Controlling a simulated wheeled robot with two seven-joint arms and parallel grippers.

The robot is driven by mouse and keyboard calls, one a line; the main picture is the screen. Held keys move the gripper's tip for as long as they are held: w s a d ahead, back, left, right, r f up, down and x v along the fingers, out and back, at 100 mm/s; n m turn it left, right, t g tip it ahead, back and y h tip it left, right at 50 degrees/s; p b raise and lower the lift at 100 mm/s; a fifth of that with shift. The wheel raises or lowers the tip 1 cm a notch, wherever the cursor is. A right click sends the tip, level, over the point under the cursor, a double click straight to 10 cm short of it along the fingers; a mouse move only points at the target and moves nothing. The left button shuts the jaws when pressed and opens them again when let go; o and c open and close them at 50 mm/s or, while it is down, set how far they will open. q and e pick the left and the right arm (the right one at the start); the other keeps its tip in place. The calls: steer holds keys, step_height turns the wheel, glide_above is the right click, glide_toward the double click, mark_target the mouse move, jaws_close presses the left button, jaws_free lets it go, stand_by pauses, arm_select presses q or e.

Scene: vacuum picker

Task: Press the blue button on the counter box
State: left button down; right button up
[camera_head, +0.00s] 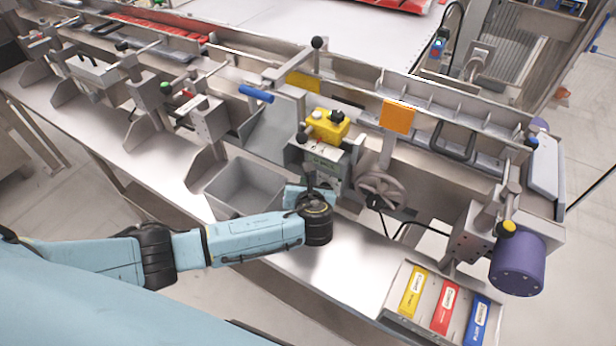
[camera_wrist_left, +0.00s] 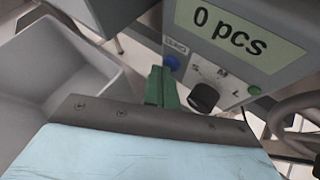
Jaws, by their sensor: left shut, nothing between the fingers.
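The counter box (camera_wrist_left: 235,40) fills the upper right of the left wrist view, with a display reading "0 pcs". Its blue button (camera_wrist_left: 172,62) sits at the lower left of the panel, beside a black knob (camera_wrist_left: 203,98). A green button (camera_wrist_left: 254,90) is at the lower right. In the head view the counter box (camera_head: 318,154) stands mid-counter, its lower part partly hidden by my left gripper (camera_head: 311,184). My left gripper's green fingers (camera_wrist_left: 161,80) are shut and empty, with their tips just below the blue button. I cannot tell whether they touch it.
A grey open bin (camera_head: 240,187) stands left of the gripper. A handwheel (camera_head: 380,190) is close on the right, with black cables beyond it. A yellow control box (camera_head: 327,127) sits behind the counter box. Yellow, red and blue labelled boxes (camera_head: 438,303) lie at the front right.

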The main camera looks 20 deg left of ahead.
arm_select(q)
steer(key=shift+s+a+p, duration=0.1)
steer(key=shift+s+p, duration=0.65)
steer(key=shift+p, duration=0.05)
steer(key=s+p, duration=0.2)
steer(key=s, duration=0.1)
steer(key=s+p, duration=0.2)
steer(key=shift+a, duration=0.35)
stand_by(0.4)
